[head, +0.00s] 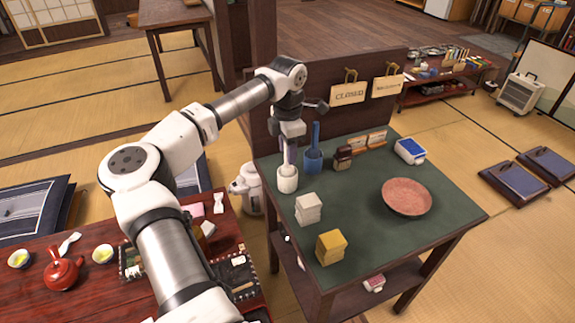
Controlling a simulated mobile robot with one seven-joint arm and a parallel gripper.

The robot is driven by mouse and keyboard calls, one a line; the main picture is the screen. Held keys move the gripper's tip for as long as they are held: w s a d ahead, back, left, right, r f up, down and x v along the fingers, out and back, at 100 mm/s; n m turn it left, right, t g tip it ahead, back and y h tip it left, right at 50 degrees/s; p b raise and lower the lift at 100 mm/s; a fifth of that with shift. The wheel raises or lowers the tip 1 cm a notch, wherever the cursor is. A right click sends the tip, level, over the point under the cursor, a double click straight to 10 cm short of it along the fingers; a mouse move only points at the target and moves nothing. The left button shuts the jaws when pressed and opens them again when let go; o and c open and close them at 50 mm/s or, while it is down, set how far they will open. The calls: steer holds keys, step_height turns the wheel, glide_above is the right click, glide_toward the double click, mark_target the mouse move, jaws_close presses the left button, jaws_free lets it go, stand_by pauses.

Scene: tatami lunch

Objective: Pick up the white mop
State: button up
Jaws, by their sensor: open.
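A white, cup-shaped piece (288,180) stands upright near the far left edge of the green-topped table (345,215). A thin, purplish upright part shows just above it, close under my gripper. I take this to be the white mop, but it is small and partly hidden. My gripper (290,150) points down right above it, with its jaws open. Whether the fingers are around the upright part or touching it cannot be told. A similar blue piece with a tall blue handle (315,140) stands close to the right.
The table also bears white blocks (308,209), yellow blocks (330,247), a reddish bowl (407,197), a blue-and-white box (410,151) and a dark brown jar (342,158). A wooden partition with hanging signs (348,94) rises behind. The middle of the tabletop is clear.

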steer(key=shift+f, duration=0.1)
steer(key=shift+c, duration=0.3)
jaws_close()
